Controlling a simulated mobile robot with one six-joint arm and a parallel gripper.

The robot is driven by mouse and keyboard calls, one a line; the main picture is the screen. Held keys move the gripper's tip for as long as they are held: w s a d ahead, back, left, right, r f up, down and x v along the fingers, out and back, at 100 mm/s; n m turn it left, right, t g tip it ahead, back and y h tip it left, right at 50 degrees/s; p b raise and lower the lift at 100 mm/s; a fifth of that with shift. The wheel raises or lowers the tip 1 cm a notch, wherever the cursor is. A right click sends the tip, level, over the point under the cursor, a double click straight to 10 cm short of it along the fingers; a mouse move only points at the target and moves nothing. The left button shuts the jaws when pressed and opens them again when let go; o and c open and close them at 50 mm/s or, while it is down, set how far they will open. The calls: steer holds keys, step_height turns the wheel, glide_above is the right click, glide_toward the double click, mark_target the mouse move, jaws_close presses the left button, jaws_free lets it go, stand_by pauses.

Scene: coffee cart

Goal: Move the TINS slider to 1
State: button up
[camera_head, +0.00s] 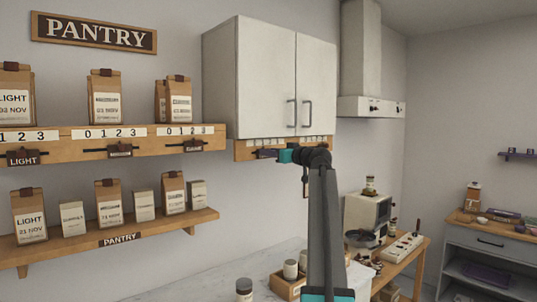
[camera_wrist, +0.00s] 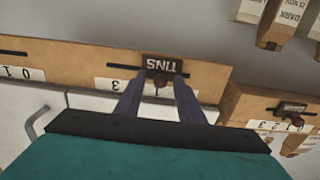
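The TINS slider (camera_wrist: 162,66) shows upside down in the wrist view, a dark label with a small round knob below it, on a wooden rail (camera_wrist: 210,75). A white number strip runs under it, with a 3 visible to the left; my fingers and the knob cover part of the strip, so the slider's exact number is not readable. My gripper (camera_wrist: 161,82) has its two fingers on either side of the knob, with a gap seen between them. In the head view my gripper (camera_head: 279,155) is at the rail under the white cabinet, beside a dark label (camera_head: 266,154).
The white cabinet (camera_head: 270,75) is right above the rail. To the left, a pantry shelf (camera_head: 70,133) carries other sliders, including LIGHT (camera_head: 23,157), and coffee bags. A counter (camera_head: 215,285) with tins lies below. The wrist view shows another slider (camera_wrist: 290,108) at right.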

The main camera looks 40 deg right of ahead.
steer(key=s+a+b, duration=0.1)
steer(key=s+b, duration=0.3)
steer(key=s, duration=0.9)
steer(key=shift+s, duration=0.4)
stand_by(0.4)
